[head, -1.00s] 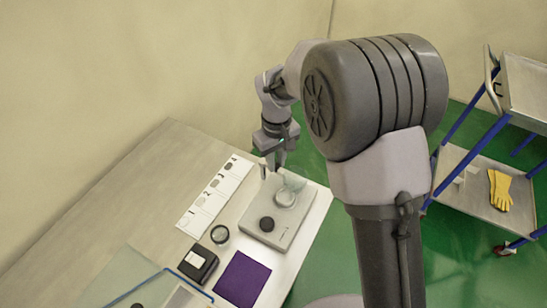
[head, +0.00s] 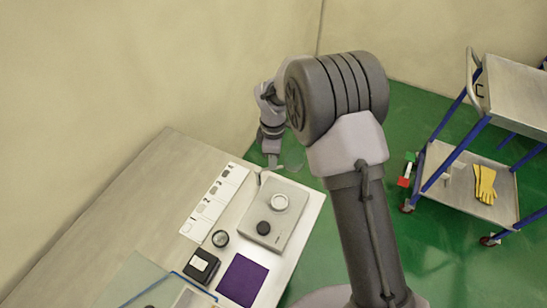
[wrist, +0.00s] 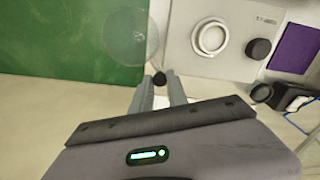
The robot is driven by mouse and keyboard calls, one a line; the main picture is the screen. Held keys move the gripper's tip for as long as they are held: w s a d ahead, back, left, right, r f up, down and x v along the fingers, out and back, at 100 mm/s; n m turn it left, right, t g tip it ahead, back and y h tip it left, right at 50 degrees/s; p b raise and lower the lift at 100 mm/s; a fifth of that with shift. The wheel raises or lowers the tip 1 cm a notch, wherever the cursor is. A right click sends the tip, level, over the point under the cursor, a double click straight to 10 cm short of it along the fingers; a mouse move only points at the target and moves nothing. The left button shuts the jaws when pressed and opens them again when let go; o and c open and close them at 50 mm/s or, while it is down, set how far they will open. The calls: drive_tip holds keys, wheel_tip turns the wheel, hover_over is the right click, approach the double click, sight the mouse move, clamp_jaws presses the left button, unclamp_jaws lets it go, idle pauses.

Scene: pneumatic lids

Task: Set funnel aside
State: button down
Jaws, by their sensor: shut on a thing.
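The clear, see-through funnel (wrist: 130,38) shows faintly as a round disc in the wrist view, with the green floor visible through it. My gripper (wrist: 160,82) is shut on the funnel, with a small dark knob between its fingertips. In the head view my gripper (head: 272,162) is above the far edge of the table, and the funnel (head: 292,161) is a faint disc just right of it. The grey device (head: 290,222) stands on the table with its white ring (head: 279,202) uncovered; the ring also shows in the wrist view (wrist: 197,39).
A black knob (head: 264,228) is on the device. Near it are a numbered white strip (head: 213,203), a round dark-rimmed piece (head: 220,238), a black box (head: 201,265) and a purple mat (head: 242,279). The table's left part is bare. A cart (head: 455,175) stands right.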

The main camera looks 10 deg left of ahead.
drive_tip(key=shift+w+a+n, duration=0.1)
drive_tip(key=shift+w+n, duration=0.15)
drive_tip(key=shift+n, duration=0.25)
drive_tip(key=shift+w+p, duration=0.1)
drive_tip(key=shift+p, duration=0.2)
drive_tip(key=c, duration=1.3)
unclamp_jaws()
wheel_tip(320, 180, up, 18)
drive_tip(key=p, duration=0.3)
drive_tip(key=shift+f, duration=0.25)
